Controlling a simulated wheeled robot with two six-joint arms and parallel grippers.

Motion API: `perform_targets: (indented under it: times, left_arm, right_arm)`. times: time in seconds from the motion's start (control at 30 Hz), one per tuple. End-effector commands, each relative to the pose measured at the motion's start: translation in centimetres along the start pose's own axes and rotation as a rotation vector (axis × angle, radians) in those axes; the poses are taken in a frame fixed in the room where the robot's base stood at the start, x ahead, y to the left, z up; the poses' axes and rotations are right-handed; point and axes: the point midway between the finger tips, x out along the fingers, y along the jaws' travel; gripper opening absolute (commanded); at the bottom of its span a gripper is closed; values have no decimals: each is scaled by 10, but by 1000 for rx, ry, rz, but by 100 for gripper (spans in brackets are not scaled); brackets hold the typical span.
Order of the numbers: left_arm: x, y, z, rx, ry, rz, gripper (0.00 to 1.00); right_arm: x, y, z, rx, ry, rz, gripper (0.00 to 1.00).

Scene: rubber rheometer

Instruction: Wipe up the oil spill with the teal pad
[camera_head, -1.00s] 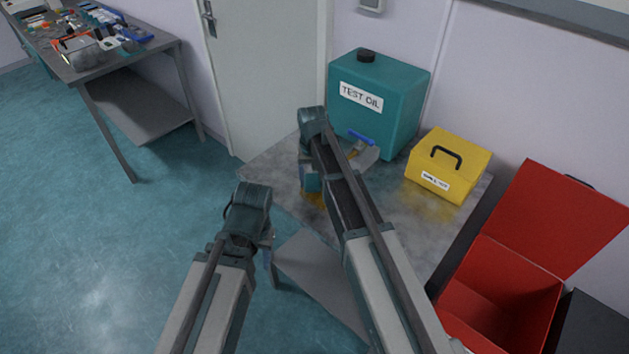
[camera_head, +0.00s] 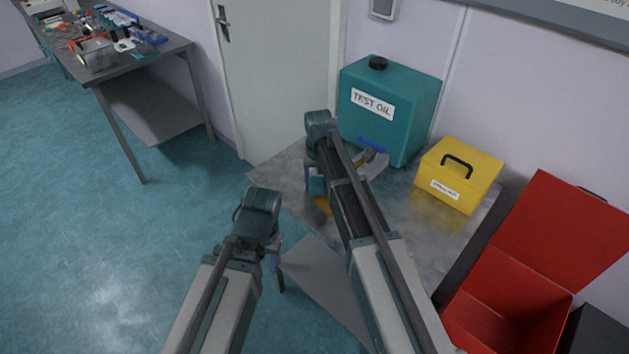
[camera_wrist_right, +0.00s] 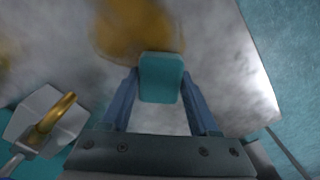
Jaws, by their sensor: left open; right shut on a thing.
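The teal pad (camera_wrist_right: 161,78) is between the fingers of my right gripper (camera_wrist_right: 162,88), which is shut on it. In the head view the pad (camera_head: 317,186) is partly hidden by my right arm. The amber oil spill (camera_wrist_right: 135,28) lies on the grey tabletop beside the pad, whose far end overlaps the spill's near edge in the wrist view. I cannot tell whether the pad touches the surface. In the head view only a small part of the spill (camera_head: 322,205) shows. My left gripper (camera_head: 274,258) is open and empty, off the table's left front edge.
The table (camera_head: 400,235) holds a teal test oil can (camera_head: 390,105), a yellow box (camera_head: 458,175) and a grey object with a blue top (camera_head: 372,155) behind my right arm. An open red bin (camera_head: 505,320) stands at the right. A cluttered bench (camera_head: 85,75) is far left.

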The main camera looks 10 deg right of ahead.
Motion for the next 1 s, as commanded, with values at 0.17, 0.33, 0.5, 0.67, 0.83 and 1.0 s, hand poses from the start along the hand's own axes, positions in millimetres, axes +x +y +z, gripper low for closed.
perform_targets:
  times: [0.17, 0.33, 0.5, 0.67, 0.83, 1.0]
  left_arm:
    - [2, 0, 0, 0, 0, 0, 45]
    - [2, 0, 0, 0, 0, 0, 45]
    - [2, 0, 0, 0, 0, 0, 45]
    - [2, 0, 0, 0, 0, 0, 45]
    - [1, 0, 0, 0, 0, 0, 45]
    - [0, 0, 0, 0, 0, 0, 45]
  right_arm:
    - [2, 14, 14, 1, -3, 4, 17]
    - [2, 18, 17, 0, -5, 5, 17]
    - [2, 20, 19, 1, -6, 6, 17]
    - [2, 27, 27, 3, -6, 6, 17]
    - [1, 37, 37, 2, -5, 6, 17]
    - [0, 43, 42, 0, -4, 4, 17]
